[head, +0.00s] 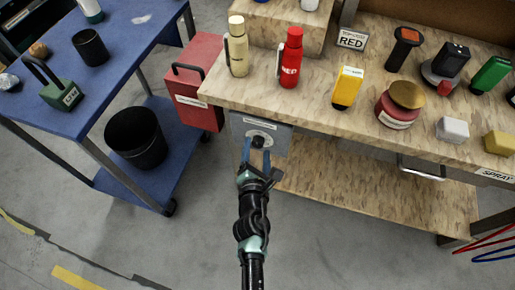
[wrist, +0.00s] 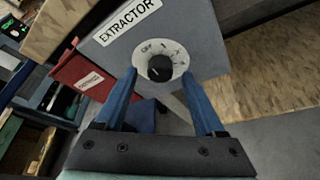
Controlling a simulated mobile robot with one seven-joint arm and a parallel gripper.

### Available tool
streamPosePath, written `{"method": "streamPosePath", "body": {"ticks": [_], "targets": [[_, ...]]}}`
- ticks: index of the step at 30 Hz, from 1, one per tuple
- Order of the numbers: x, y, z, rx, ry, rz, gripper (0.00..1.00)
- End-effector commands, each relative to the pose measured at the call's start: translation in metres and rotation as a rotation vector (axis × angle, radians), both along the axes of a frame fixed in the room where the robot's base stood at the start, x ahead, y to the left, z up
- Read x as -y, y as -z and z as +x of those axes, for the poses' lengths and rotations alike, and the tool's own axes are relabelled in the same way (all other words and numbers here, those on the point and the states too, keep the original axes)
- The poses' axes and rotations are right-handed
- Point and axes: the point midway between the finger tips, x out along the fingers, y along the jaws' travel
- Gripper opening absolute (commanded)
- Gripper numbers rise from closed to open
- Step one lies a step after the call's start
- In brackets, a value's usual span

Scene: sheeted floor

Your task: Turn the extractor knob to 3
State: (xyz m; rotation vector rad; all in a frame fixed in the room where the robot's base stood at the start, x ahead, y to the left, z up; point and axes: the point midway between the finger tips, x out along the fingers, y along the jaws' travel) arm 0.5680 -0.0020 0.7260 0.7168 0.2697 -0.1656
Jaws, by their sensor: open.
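The extractor box (wrist: 195,30) is a grey panel labelled EXTRACTOR, fixed under the front edge of the wooden bench. Its black knob (wrist: 160,68) sits on a round white dial (wrist: 180,55) marked OFF, with further marks too small to read surely. In the head view the knob (head: 258,141) shows just beyond my gripper. My gripper (head: 257,155) is open, its two blue fingers pointing at the panel. In the wrist view the gripper (wrist: 165,95) has a finger on each side, below the knob, with nothing between them. Contact with the knob is not visible.
A red box (head: 195,85) hangs at the bench's left end, left of the panel. The wooden bench top (head: 310,110) above holds bottles and tools. A blue cart (head: 125,70) with a black bin (head: 137,138) stands left. Grey floor lies open in front.

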Motion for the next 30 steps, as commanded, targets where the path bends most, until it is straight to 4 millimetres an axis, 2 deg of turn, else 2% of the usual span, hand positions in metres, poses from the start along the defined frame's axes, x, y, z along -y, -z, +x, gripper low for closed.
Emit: {"method": "streamPosePath", "body": {"ticks": [6, 14, 17, 26, 27, 30], "targets": [[0.0011, 0.0040, 0.0134, 0.001, 0.001, 0.000, 0.71], [0.0010, 0.0041, 0.0139, -0.001, 0.001, 0.000, 0.71], [0.0010, 0.0040, 0.0138, 0.000, 0.000, 0.000, 0.57], [0.0007, 0.0039, 0.0137, 0.000, 0.000, 0.000, 0.03], [0.0006, 0.0039, 0.0136, 0.000, 0.000, 0.000, 0.00], [0.0006, 0.0039, 0.0136, 0.000, 0.000, 0.000, 0.00]]}}
